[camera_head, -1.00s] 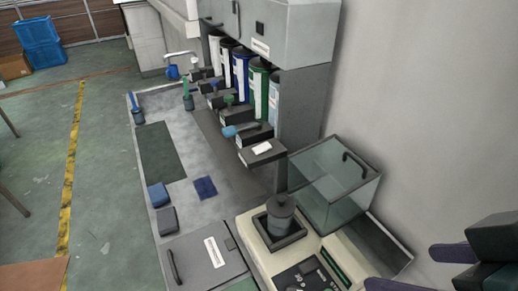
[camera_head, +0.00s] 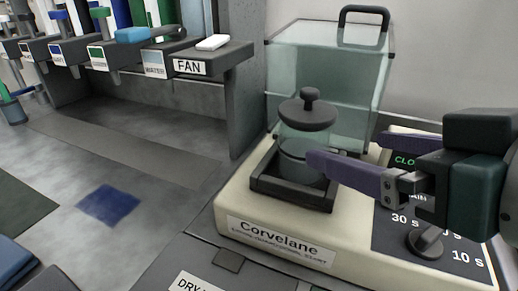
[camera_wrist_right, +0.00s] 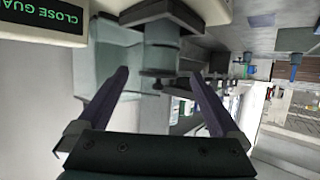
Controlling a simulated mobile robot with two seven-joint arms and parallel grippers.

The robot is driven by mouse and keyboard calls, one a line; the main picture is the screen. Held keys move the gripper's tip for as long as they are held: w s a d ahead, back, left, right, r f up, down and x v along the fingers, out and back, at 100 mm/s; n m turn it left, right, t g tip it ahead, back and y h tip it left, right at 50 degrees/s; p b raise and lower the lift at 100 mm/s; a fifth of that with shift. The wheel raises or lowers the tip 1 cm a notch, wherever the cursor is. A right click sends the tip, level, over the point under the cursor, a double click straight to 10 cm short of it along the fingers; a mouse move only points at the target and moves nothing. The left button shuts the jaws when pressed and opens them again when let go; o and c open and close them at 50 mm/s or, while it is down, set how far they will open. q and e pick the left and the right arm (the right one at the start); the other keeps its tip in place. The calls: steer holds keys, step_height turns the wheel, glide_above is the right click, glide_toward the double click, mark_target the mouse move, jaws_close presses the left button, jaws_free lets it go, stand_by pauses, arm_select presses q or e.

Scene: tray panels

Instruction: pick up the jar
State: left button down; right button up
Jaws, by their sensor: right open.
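The jar (camera_head: 297,146) is clear glass with a dark lid and a round knob. It stands upright in a dark square frame (camera_head: 290,194) on a cream machine labelled Corvelane. My right gripper (camera_head: 347,150) comes in from the right with its purple fingers apart. Its near finger overlaps the jar's lower right side in the head view; I cannot tell if it touches. In the right wrist view, which is upside down, the jar (camera_wrist_right: 162,54) shows ahead between the open fingers (camera_wrist_right: 159,72). My left gripper is not in view.
An open clear guard box (camera_head: 325,65) with a black handle stands behind the jar. A control panel (camera_head: 390,215) with a dark knob is at right. A FAN-labelled shelf (camera_head: 215,60) and labelled bins are at left. The grey bench (camera_head: 140,165) has clear room.

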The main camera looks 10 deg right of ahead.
mark_target(320, 141)
steer(key=x, duration=0.3)
steer(key=shift+w+f, duration=0.25)
steer(key=shift+w, duration=0.05)
steer(key=shift+b+x, duration=0.4)
steer(key=shift+x, duration=2.75)
steer(key=shift+a, duration=0.1)
steer(key=c, duration=1.5)
steer(key=shift+r, duration=0.1)
jaws_close()
steer(key=shift+r, duration=0.1)
